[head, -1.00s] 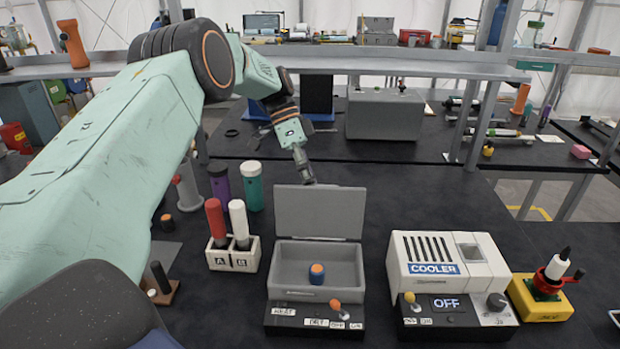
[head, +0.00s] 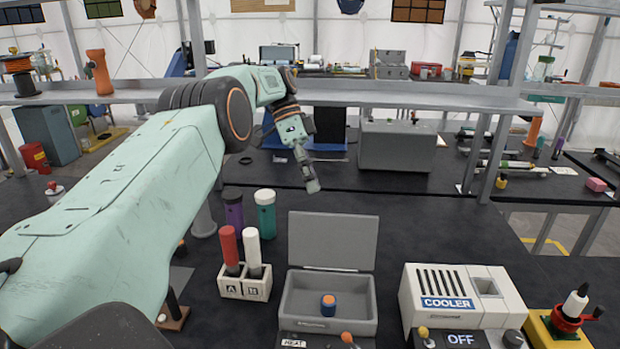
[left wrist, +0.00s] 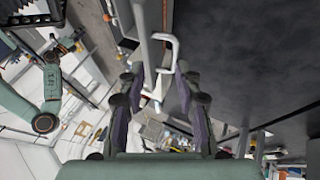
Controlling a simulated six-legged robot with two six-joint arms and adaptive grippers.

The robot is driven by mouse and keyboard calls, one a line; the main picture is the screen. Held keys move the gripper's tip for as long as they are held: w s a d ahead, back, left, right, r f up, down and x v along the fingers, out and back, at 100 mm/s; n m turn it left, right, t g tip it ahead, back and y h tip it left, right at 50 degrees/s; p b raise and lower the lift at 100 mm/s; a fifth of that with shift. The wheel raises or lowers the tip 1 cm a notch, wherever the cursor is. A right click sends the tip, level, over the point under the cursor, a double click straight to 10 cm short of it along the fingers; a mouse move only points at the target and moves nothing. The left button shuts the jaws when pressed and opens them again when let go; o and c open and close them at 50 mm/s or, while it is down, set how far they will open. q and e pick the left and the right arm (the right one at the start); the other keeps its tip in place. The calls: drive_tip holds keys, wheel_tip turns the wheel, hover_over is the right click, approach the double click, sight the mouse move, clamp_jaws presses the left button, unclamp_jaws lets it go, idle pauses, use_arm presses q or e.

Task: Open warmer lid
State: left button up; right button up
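The warmer (head: 366,309) is an open grey box on the dark table, with a HEAT label and an orange knob at its front. Its lid (head: 333,241) stands up at the back, tilted slightly backward. A blue and orange round piece (head: 328,305) sits inside. My left gripper (head: 313,187) is above the lid's top edge and appears apart from it. In the left wrist view its two fingers (left wrist: 158,88) are spread apart. A pale bar with a bent handle (left wrist: 168,52) shows near the fingers; I cannot tell whether it touches them. My right gripper is out of view.
A white cooler (head: 462,300) with an OFF display stands right of the warmer. A holder (head: 245,287) with red and white tubes stands left. Purple and green bottles (head: 265,212) are behind it. A shelf (head: 400,98) crosses above the back tables.

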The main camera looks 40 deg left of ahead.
use_arm(q)
drive_tip(key=shift+w+a, duration=0.1)
drive_tip(key=shift+w, duration=0.15)
drive_tip(key=shift+s, duration=0.15)
drive_tip(key=shift+c, duration=0.3)
